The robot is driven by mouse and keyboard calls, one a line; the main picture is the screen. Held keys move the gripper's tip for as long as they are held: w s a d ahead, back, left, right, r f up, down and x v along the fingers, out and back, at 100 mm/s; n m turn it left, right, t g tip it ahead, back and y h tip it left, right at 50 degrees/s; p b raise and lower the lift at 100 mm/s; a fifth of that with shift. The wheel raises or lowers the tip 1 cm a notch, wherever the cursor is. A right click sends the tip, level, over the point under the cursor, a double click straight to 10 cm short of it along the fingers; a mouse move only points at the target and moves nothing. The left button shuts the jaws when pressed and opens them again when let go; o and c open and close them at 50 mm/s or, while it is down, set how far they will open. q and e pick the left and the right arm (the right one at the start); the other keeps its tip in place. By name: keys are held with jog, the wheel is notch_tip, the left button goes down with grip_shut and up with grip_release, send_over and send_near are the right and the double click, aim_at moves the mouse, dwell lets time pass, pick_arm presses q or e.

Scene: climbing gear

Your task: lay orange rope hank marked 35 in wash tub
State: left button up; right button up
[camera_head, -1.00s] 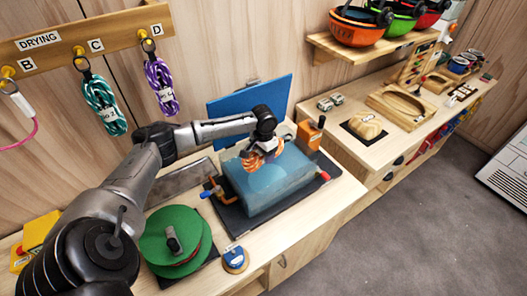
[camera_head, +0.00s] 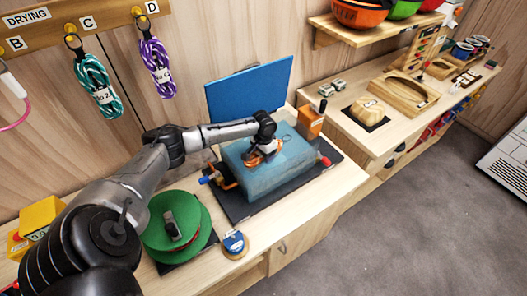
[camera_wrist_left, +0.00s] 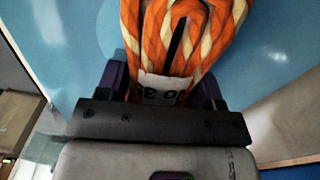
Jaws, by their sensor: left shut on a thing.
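The orange rope hank (camera_head: 252,159) is between the fingers of my left gripper (camera_head: 262,151), low at the top of the blue wash tub (camera_head: 272,184). In the left wrist view the orange and cream hank (camera_wrist_left: 180,35) fills the top middle. Its white tag shows, but the number is only partly readable. My left gripper (camera_wrist_left: 162,86) is shut on the tag end, with blue surface around the hank. I cannot tell whether the hank touches the water or the tub floor. My right gripper is not in view.
A blue panel (camera_head: 250,88) stands open behind the tub. An orange box (camera_head: 311,121) is at its right rear, a green reel (camera_head: 176,228) at its left. Teal (camera_head: 97,86) and purple (camera_head: 157,67) hanks hang on the drying rail (camera_head: 70,20). Bench to the right is partly clear.

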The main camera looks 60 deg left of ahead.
pick_arm(q)
jog(key=shift+f+b, duration=0.85)
jog(key=shift+f, duration=1.5)
jog(key=o, duration=1.2)
notch_tip(320, 180, up, 14)
jog(key=shift+f+p, duration=0.1)
jog(key=shift+p, duration=0.3)
